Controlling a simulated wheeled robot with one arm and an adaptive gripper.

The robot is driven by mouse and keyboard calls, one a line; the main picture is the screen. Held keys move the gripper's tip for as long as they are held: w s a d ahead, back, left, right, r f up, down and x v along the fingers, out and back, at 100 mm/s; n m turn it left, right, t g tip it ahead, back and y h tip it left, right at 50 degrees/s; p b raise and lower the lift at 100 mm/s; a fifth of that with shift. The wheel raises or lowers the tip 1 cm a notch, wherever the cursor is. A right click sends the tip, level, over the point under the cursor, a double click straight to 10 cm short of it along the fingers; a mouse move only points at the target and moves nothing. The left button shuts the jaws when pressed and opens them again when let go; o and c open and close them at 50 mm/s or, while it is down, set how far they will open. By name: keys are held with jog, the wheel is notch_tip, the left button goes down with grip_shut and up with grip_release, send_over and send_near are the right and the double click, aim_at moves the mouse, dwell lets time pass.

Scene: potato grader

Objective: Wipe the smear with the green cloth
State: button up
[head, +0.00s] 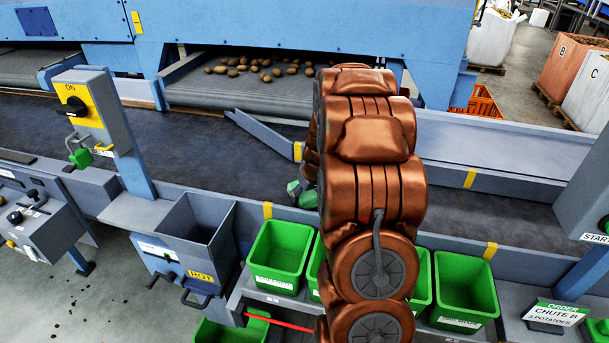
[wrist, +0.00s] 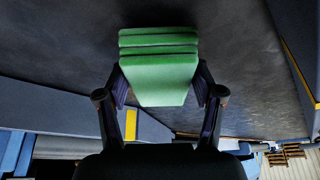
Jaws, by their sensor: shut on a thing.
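The green cloth (wrist: 158,72) is a folded, layered pad. In the wrist view my gripper (wrist: 161,88) is shut on it, a finger on each side, with the dark belt (wrist: 60,40) behind it. In the head view my copper arm covers most of the gripper; a green bit of the cloth (head: 308,198) shows at its left edge, by the near side of the belt. I cannot tell whether the cloth touches the belt. I cannot make out a smear in either view; my arm hides part of the belt.
Green bins (head: 279,252) stand along the near edge, beside a grey chute marked ROT (head: 197,235). A yellow switch box (head: 85,106) stands at the left. A slanted grey guide (head: 262,134) crosses the belt. Potatoes (head: 265,70) lie on the far conveyor. The belt's left stretch is clear.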

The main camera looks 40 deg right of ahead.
jog(key=shift+r, duration=1)
jog(key=shift+r+p, duration=0.4)
jog(key=shift+r, duration=1.9)
jog(key=shift+r, duration=0.1)
